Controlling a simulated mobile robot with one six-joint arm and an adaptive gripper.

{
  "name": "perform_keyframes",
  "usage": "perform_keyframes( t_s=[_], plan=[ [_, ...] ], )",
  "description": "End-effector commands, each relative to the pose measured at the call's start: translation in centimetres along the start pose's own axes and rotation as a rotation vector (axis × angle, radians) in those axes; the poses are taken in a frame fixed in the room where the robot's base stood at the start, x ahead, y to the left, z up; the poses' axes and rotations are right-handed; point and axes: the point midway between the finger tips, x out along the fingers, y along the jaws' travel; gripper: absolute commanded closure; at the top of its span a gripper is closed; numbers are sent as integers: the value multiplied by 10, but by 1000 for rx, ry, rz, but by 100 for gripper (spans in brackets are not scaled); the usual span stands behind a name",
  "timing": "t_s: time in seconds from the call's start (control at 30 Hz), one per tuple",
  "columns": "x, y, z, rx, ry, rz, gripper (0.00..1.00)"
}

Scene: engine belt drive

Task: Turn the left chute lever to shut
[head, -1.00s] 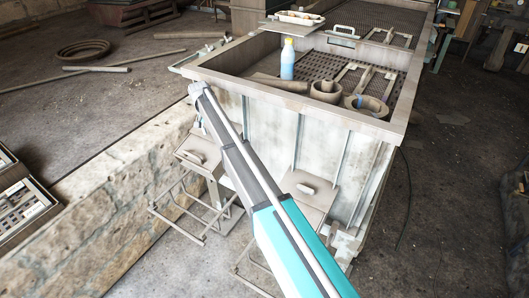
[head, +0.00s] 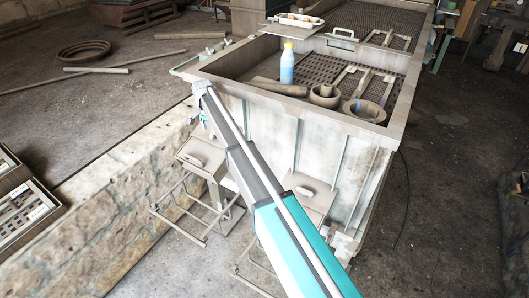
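The left chute (head: 207,153) is a box-like grey fitting low on the left front of the big trough. A pale bar-like handle (head: 191,159) shows on its top; I cannot tell whether this is the lever or how far it is turned. My arm reaches from the bottom right to the trough's near left corner. My gripper (head: 204,120) shows only as a small dark and teal part below the arm's end, just above the left chute. Its fingers are too small to make out, and no contact with the chute can be seen.
The right chute (head: 308,188) has a similar pale handle and is partly behind my arm. The trough (head: 300,108) holds a blue bottle (head: 288,62) and round bowls (head: 324,93). A stone wall (head: 95,205) runs along the left. Metal frames (head: 190,222) jut out below the chutes.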

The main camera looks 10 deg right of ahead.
Motion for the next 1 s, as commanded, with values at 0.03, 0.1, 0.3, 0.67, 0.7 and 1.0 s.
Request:
perform_keyframes(
  t_s=[0.03, 0.1, 0.3, 0.67, 0.7, 1.0],
  plan=[
    [-9, 0, 0, -1, 0, 0, 37],
    [-15, 0, 0, -1, 0, 0, 37],
    [-31, 0, 0, -2, 0, 1, 37],
    [-61, 0, 0, -2, 0, 1, 37],
    [-64, 0, 0, -2, 0, 1, 37],
    [-89, 0, 0, -2, 0, 1, 37]
  ],
)
